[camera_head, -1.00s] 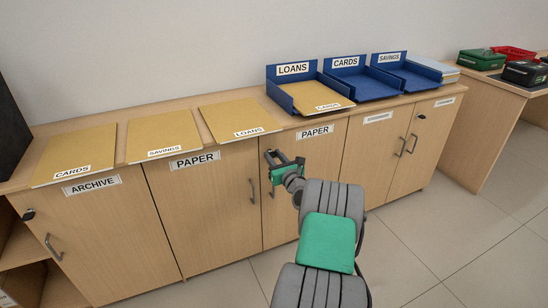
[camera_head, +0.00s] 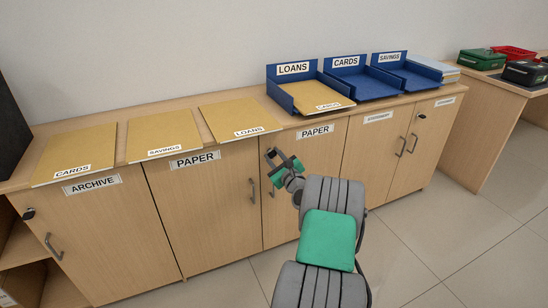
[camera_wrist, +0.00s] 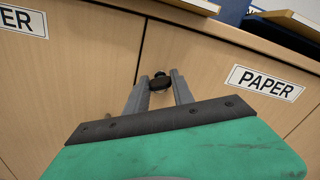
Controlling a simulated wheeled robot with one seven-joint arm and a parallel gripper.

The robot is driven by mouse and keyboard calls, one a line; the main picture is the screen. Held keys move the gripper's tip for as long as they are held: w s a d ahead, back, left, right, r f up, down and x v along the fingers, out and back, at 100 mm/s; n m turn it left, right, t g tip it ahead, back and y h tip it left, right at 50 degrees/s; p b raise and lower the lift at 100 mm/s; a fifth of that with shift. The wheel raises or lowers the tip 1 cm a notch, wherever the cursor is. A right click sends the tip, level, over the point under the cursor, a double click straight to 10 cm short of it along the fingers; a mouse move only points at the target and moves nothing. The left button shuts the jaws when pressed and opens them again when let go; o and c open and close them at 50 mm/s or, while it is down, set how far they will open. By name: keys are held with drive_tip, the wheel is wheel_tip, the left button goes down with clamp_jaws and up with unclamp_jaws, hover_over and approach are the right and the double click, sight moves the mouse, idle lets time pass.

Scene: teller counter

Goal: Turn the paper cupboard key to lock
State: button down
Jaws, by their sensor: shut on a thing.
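The paper cupboard has two light wood doors, a left door (camera_head: 205,205) and a right door (camera_head: 310,180), each with a PAPER label. My gripper (camera_head: 276,163) is at the upper part of the seam between them. In the wrist view my gripper (camera_wrist: 159,84) is shut on the dark key (camera_wrist: 160,83), which sits between the two fingertips at the lock. The wrist is tilted relative to the doors. The key's own turn angle is hard to make out, and in the head view my gripper hides the key.
The ARCHIVE cupboard (camera_head: 95,240) is at the left with its own dark key (camera_head: 28,214). The stationery cupboard (camera_head: 380,165) is at the right. Folders and blue trays (camera_head: 375,86) lie along the top, some near the front edge above my gripper. The floor in front is clear.

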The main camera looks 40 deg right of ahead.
drive_tip(key=n+b, duration=0.4)
drive_tip(key=n, duration=0.8)
drive_tip(key=shift+f+b, duration=0.15)
drive_tip(key=shift+b, duration=0.2)
drive_tip(key=shift+n, duration=0.3)
drive_tip(key=c, duration=1.1)
unclamp_jaws()
drive_tip(key=p+v, duration=0.1)
drive_tip(key=v, duration=0.6)
drive_tip(key=shift+s+a+p, duration=0.15)
drive_tip(key=shift+s+p, duration=0.25)
